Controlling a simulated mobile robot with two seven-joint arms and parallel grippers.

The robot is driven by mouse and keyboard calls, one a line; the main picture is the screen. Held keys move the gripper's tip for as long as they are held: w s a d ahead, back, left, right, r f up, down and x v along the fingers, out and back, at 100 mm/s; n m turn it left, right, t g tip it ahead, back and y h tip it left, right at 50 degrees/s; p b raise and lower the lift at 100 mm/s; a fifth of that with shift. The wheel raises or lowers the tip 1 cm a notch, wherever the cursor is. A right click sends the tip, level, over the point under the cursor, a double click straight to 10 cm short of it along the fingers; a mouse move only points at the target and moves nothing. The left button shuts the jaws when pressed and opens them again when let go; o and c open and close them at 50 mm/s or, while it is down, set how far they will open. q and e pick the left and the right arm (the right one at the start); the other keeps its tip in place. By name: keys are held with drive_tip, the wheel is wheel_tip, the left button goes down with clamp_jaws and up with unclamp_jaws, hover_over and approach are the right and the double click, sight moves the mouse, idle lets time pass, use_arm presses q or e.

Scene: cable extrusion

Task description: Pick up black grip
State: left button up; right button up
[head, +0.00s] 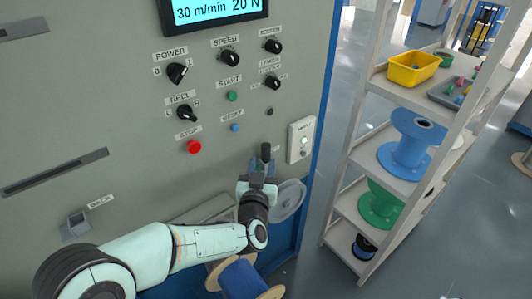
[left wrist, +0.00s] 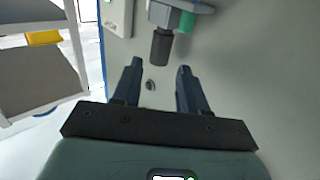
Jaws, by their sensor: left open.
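The black grip (head: 266,152) is a short dark cylinder on the grey machine panel, beside the lower right controls. It also shows in the left wrist view (left wrist: 161,48), hanging from a grey fitting (left wrist: 178,4) with a green part (left wrist: 187,22) beside it. My left gripper (head: 262,172) is just below the grip in the head view. In the left wrist view its two fingers (left wrist: 156,74) are apart, with the grip just beyond the tips and nothing between them. Whether a finger touches the grip cannot be told. My right gripper is in neither view.
The machine panel (head: 110,110) carries several knobs and buttons, with a white input box (head: 300,140) right of the grip. A grey oval lid-like part (head: 290,202) and a blue spool (head: 240,279) are near my left arm. A shelf rack (head: 345,185) stands right.

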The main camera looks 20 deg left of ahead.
sight(265, 151)
use_arm(q)
drive_tip(key=w, duration=0.3)
drive_tip(key=w+p, duration=0.1)
drive_tip(key=w, duration=0.1)
drive_tip(key=shift+a+f, duration=0.35)
clamp_jaws()
drive_tip(key=shift+r, duration=0.55)
drive_tip(key=shift+s+d+r, duration=0.1)
drive_tip(key=shift+s+r, duration=0.15)
drive_tip(key=shift+r, duration=0.35)
drive_tip(key=shift+s+r, duration=0.25)
drive_tip(key=shift+r, duration=0.35)
drive_tip(key=s+d+b, duration=0.1)
drive_tip(key=s+d, duration=0.1)
drive_tip(key=s, duration=1.5)
drive_tip(key=shift+b, duration=0.4)
drive_tip(key=shift+w+f, duration=0.1)
